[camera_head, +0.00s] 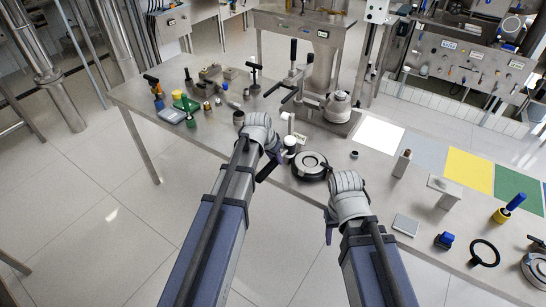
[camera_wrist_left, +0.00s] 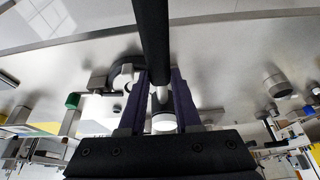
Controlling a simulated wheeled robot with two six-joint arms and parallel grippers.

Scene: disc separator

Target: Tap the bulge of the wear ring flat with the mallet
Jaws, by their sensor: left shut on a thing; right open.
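My left gripper (camera_head: 274,157) is shut on a black handle (camera_head: 267,170), which I take to be the mallet's. In the left wrist view the dark handle (camera_wrist_left: 152,35) runs between the two fingers. My right gripper (camera_head: 331,224) is open and empty near the bench's front edge.
The steel bench (camera_head: 222,135) holds a machine with a rounded housing (camera_head: 338,106) behind the ring. Bottles and small tools crowd its left end.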

